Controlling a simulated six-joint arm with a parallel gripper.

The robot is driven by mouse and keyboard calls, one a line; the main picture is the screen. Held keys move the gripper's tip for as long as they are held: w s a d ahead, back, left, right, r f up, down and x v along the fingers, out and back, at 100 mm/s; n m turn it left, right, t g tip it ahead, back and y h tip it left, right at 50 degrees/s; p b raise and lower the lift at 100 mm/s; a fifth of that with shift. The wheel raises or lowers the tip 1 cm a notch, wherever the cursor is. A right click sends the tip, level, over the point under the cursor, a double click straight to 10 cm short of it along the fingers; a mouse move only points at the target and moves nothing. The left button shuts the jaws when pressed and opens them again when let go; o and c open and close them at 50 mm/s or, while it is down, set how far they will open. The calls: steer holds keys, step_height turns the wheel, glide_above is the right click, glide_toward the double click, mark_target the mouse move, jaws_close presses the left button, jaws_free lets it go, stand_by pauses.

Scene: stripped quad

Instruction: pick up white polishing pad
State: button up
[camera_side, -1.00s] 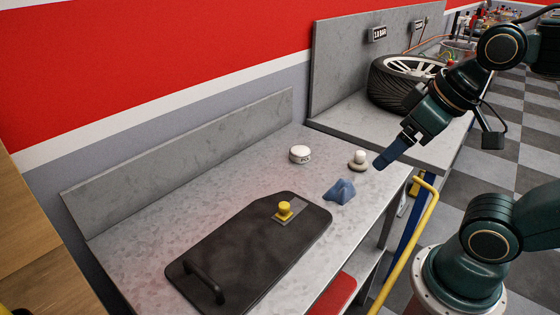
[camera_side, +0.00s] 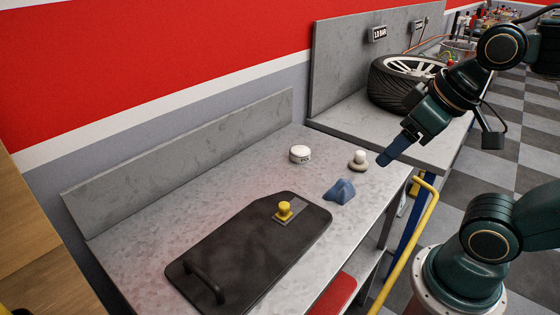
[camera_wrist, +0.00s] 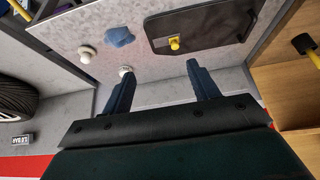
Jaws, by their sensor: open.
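A white-knobbed pad with a round pale base (camera_side: 358,160) stands on the grey bench near its right end. I take it for the white polishing pad; it also shows in the wrist view (camera_wrist: 87,53), at upper left. My gripper (camera_side: 384,161) is above the bench's right end, to the right of the pad in the side view, apart from it and empty. In the wrist view its two blue fingers (camera_wrist: 160,70) are spread wide, with the pad outside them to the left.
A round white tin (camera_side: 300,155) and a folded blue cloth (camera_side: 340,191) lie near the pad. A black panel (camera_side: 235,255) carries a yellow-knobbed block (camera_side: 284,209). A low wall (camera_side: 200,150) backs the bench. A tyre (camera_side: 395,88) lies on the neighbouring bench.

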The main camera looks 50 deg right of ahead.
stand_by(0.3)
steer(key=m+g, duration=0.6)
steer(key=m, duration=1.4)
glide_above(361, 152)
step_height(361, 152, down, 11)
steer(key=shift+f, duration=4.15)
steer(key=shift+f, duration=0.1)
